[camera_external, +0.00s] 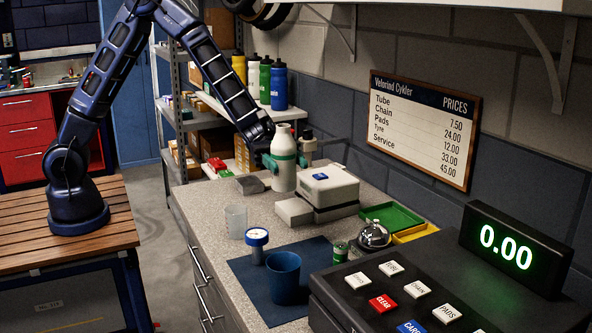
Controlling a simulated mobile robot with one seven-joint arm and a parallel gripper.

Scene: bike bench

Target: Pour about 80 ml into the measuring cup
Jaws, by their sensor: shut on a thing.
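My gripper (271,162) is shut on a white bottle (284,177) with a green band, held upright above the counter. The bottle hangs behind and to the right of a clear cup (236,222), which looks like the measuring cup; its markings are too small to read. The cup stands upright on the grey counter, apart from the bottle, and I cannot tell whether any liquid is in it. A dark blue cup (283,285) stands on a blue mat (248,279) nearer the camera.
A dial gauge (256,241) stands between the cups. A white boxy device (328,190) sits just right of the bottle. A bell (373,236), a green tray (392,216) and a cash register (440,290) crowd the right. Bare counter lies left of the mat.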

